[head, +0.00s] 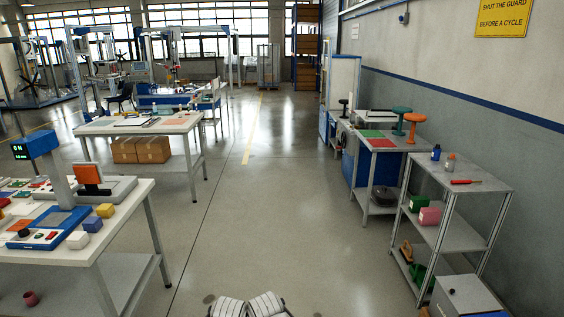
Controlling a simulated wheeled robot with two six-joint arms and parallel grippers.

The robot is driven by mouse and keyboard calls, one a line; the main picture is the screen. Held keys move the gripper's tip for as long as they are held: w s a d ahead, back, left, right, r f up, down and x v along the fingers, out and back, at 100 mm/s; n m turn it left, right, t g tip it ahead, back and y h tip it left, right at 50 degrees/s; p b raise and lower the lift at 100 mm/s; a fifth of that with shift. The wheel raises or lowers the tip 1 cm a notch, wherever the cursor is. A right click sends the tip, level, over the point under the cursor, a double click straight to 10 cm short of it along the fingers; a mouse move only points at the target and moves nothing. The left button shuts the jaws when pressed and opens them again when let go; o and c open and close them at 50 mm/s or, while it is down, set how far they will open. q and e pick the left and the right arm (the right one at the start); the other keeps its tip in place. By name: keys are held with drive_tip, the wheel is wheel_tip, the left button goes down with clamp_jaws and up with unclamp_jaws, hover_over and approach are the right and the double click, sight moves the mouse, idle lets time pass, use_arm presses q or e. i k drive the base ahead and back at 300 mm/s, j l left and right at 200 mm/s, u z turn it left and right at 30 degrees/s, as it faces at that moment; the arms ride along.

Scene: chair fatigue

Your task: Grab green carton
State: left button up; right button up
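A small green carton (418,203) stands on the middle shelf of the grey metal shelf rack (452,236) at the right. A pink box (430,216) stands just in front of it, close beside it. I see neither of my grippers' fingers. Only white ribbed parts, which look like mine, show at the bottom centre, far from the carton.
The rack's top holds bottles (449,162) and a red-handled tool (465,182). Its bottom shelf holds a green item (418,272). A grey box (466,298) stands before the rack. A cluttered workbench (120,205) is at left. The middle floor is clear.

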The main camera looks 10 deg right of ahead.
sight(416, 202)
drive_tip(key=i+z, duration=0.2)
drive_tip(key=i, duration=0.4)
drive_tip(key=i+z, duration=0.15)
drive_tip(key=i, duration=0.45)
drive_tip(key=i+j+z, duration=0.2)
drive_tip(key=i, duration=0.35)
drive_tip(key=i+z, duration=0.5)
drive_tip(key=i+j+z, duration=0.2)
drive_tip(key=i+z, duration=0.25)
drive_tip(key=i+j+z, duration=0.35)
drive_tip(key=z, duration=0.15)
drive_tip(key=i+j+z, duration=0.55)
drive_tip(key=i+j, duration=0.15)
drive_tip(key=j, duration=0.15)
